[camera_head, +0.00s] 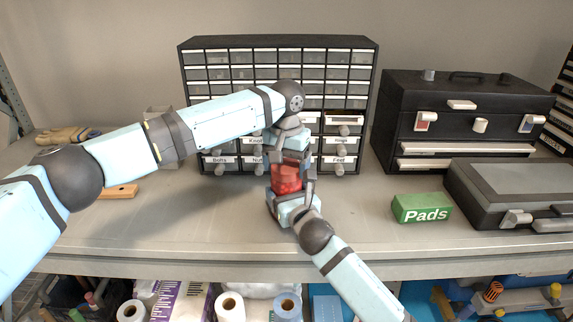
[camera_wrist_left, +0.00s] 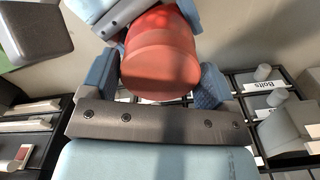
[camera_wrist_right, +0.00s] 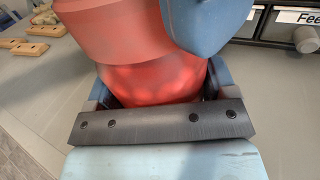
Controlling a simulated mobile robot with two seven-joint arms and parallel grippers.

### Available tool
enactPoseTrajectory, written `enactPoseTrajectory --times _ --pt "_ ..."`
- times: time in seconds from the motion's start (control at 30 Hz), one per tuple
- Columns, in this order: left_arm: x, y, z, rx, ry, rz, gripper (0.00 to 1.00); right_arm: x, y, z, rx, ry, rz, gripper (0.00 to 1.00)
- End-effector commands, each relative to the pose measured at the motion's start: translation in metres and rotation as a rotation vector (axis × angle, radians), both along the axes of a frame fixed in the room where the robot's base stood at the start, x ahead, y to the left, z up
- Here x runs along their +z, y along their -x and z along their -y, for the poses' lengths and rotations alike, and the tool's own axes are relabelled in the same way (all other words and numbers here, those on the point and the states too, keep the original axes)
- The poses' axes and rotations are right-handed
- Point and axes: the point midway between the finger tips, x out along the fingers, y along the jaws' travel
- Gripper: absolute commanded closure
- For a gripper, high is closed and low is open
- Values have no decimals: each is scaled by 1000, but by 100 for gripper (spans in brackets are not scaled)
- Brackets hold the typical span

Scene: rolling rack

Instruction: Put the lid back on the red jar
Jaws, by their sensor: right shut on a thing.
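The red jar (camera_wrist_right: 160,82) stands upright just above the bench, its lower part between the fingers of my right gripper (camera_head: 291,195), which is shut on it. The red lid (camera_wrist_left: 160,65) is at the jar's top, between the fingers of my left gripper (camera_head: 288,152), which comes down from above. In the right wrist view the lid (camera_wrist_right: 108,28) looks a little offset to the left of the jar, and a blue left finger covers its right part. Whether the lid is seated, and whether the left fingers press on it, I cannot tell.
A drawer cabinet (camera_head: 280,42) stands close behind. A black toolbox (camera_head: 455,125), a green Pads box (camera_head: 421,208) and a grey case (camera_head: 515,185) are on the right. Gloves (camera_head: 68,135) and a wooden piece (camera_head: 120,191) lie on the left. The front bench (camera_head: 200,225) is clear.

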Motion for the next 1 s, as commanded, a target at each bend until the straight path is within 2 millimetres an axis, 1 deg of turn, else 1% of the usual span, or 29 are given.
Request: enactPoseTrajectory --times 0.17,0.27,0.37,0.5,0.6,0.63,0.77,0.8,0.87,1.0 --pt "0 0 0 -7 0 0 48 0 0 0 0 0 0 88" --pt "0 0 1 -76 1 -2 48 0 0 0 0 0 0 88" --pt "-1 1 0 -238 3 -2 48 0 0 0 0 0 0 88" --pt "-1 1 0 -520 2 -2 48 0 0 0 0 0 -1 88" --pt "0 0 0 -688 2 -1 48 0 0 0 0 0 -1 88" --pt "0 0 0 -728 1 0 48 0 0 0 0 0 -1 88" --pt "0 0 0 -714 0 0 48 0 0 0 0 0 -1 88" --pt "0 0 0 -714 0 0 15 0 0 0 0 0 -1 88" --pt "0 0 0 -713 0 0 1 0 0 0 0 0 -1 88" --pt "0 0 0 -712 0 0 0 0 0 0 0 0 -1 88"
